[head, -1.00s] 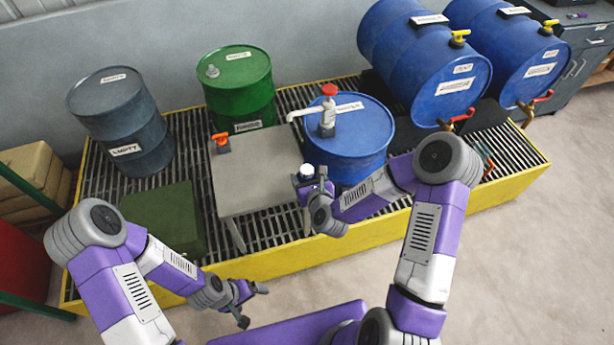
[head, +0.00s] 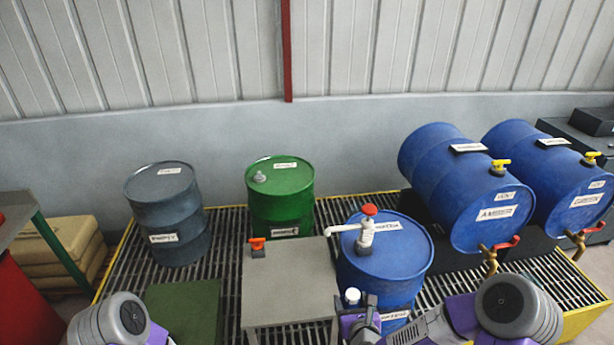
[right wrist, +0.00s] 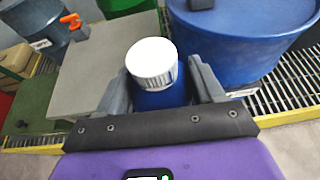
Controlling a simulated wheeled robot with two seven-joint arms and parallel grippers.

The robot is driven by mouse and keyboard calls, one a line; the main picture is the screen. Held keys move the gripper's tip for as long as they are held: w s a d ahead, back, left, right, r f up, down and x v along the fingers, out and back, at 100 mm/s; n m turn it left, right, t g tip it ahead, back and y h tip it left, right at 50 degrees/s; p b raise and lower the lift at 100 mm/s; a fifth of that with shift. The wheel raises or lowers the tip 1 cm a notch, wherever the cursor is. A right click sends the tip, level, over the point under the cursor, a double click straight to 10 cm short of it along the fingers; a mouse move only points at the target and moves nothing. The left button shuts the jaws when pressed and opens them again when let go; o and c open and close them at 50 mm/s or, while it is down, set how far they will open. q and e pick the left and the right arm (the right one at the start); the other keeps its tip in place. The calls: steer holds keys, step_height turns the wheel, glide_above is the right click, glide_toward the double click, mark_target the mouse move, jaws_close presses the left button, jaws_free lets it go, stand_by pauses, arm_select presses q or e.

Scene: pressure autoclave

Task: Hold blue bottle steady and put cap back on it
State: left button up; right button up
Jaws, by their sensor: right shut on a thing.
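The blue bottle (right wrist: 163,99) is upright between the fingers of my right gripper (right wrist: 165,92) in the right wrist view. The gripper is shut on it. A white ribbed cap (right wrist: 152,60) sits on the bottle's top; whether it is tight I cannot tell. In the head view the white cap (head: 352,296) shows at the bottom, just above my right gripper (head: 358,318), in front of the standing blue drum. The bottle's lower part is hidden by the gripper. My left gripper is out of view.
A grey table (head: 290,285) stands left of my right gripper, with an orange-topped fitting (head: 257,246) at its back corner. A standing blue drum (head: 385,270) with a pump is close behind. Green (head: 281,200) and grey (head: 167,215) drums stand farther back.

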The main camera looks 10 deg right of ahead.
steer(key=s+a+f+n+g+y, duration=0.1)
steer(key=a+n+y, duration=0.3)
steer(key=a, duration=0.2)
steer(key=a+f+n+g+y, duration=0.1)
steer(key=a+n+g+y, duration=0.1)
steer(key=a+n+y, duration=0.2)
steer(key=a, duration=0.3)
steer(key=shift+s+a+y, duration=0.3)
steer(key=shift+s+y, duration=0.1)
